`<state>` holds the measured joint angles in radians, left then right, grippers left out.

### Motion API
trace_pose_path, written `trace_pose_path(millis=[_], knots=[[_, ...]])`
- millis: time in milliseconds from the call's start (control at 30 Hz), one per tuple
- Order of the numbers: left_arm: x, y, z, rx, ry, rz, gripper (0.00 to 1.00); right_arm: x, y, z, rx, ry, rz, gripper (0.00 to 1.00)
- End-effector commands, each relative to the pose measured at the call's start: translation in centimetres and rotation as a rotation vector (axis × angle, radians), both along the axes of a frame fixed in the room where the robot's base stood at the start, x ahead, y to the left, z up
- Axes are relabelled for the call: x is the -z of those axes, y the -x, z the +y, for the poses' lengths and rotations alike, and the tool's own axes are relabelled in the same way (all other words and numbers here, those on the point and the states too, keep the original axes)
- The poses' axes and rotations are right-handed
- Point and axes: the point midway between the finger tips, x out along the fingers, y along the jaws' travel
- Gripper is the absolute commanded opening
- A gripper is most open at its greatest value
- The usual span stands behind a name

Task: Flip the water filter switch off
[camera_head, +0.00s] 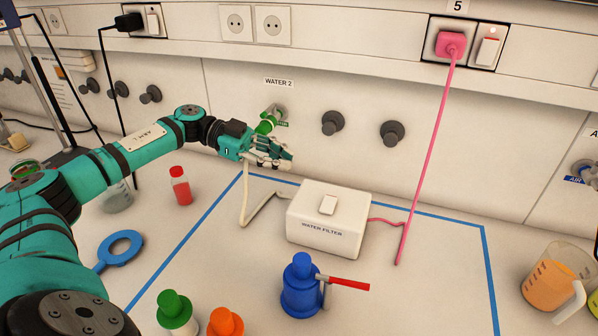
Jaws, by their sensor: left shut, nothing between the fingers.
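The water filter (328,228) is a white box labelled "WATER FILTER" on the bench, inside a blue-taped outline. A white rocker switch (328,205) sits on its top; I cannot tell its position for sure. My left gripper (290,160) is shut and empty, above and behind the box's left part, near the green tap (268,122) under the "WATER 2" label. It appears apart from the switch. A pink cord runs from the box's right side, and a pink plug (451,45) sits in socket 5 beside another wall switch (487,52). My right gripper is not in view.
Green-capped (176,312) and orange-capped (225,324) bottles are at the front. A red bottle (181,186) stands left, a beaker of orange liquid (551,280) right. The taped area's right part is clear.

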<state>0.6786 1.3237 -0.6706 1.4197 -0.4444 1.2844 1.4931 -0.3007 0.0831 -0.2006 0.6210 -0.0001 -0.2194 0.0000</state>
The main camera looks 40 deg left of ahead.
Motion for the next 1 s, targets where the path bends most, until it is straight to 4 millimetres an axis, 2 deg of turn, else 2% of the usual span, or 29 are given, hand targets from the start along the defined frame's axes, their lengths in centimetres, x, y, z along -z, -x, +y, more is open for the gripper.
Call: trace_pose_path(millis=[433, 500, 700, 1000], knots=[[1.8, -2.4, -8.6, 0.005, 0.004, 0.001, 0.00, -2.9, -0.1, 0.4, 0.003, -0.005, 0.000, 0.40], [3.3, -2.6, -8.3, -0.001, 0.001, 0.005, 0.00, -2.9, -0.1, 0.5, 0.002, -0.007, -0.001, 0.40], [5.5, -2.9, -8.2, 0.001, 0.001, 0.001, 0.00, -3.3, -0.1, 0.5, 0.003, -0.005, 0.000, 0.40], [6.1, -2.9, -8.2, 0.001, 0.000, 0.000, 0.00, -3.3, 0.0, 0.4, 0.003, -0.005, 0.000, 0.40]])
